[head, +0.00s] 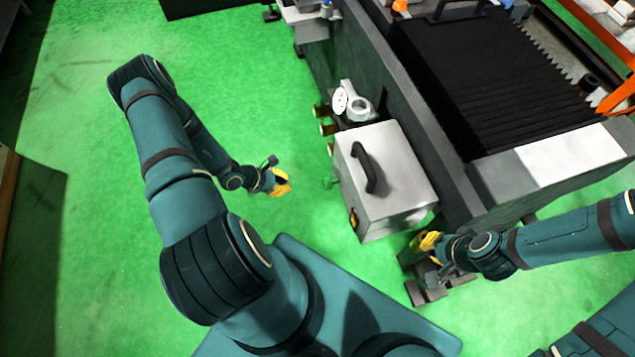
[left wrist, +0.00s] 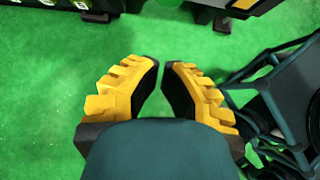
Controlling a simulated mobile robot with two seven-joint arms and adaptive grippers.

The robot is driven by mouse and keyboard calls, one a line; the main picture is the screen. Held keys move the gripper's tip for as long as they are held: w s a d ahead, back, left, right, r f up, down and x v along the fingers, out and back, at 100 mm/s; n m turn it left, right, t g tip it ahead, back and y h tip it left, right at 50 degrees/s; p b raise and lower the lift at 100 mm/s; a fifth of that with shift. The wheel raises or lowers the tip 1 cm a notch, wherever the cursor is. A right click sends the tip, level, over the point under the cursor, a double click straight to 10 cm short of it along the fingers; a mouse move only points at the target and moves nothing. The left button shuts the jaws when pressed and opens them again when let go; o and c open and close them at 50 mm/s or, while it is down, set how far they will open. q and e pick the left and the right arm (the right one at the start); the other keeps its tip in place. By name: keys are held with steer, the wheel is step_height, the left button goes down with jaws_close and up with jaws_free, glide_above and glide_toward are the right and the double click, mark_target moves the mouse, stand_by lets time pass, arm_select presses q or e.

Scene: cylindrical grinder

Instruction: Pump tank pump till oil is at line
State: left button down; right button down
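A grey metal tank box (head: 385,175) with a black bar handle (head: 368,168) on its lid stands beside the machine in the head view. A grey pump fitting (head: 360,107) and a round white gauge (head: 341,100) sit just behind it. My left gripper (head: 281,182), with yellow fingers, is left of the box and apart from it. In the left wrist view its fingertips (left wrist: 161,63) lean close together with nothing visible between them. My right gripper (head: 426,243) is near the box's front right corner; its finger gap is too small to judge. No oil level line is readable.
The grinder (head: 480,90) with black bellows fills the upper right. Brass-coloured fittings (head: 325,128) stick out behind the box. A dark block (head: 428,290) lies on the floor below my right gripper. Green floor (head: 90,130) is open at the left.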

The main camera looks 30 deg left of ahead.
mark_target(328, 184)
arm_select(q)
steer(key=shift+f, duration=0.1)
steer(key=w+d+r+b+x, duration=0.1)
steer(key=r+x, duration=0.1)
steer(key=x, duration=1)
steer(key=shift+w+d+f+b, duration=0.2)
steer(key=shift+w+d+b, duration=0.2)
steer(key=shift+w, duration=0.15)
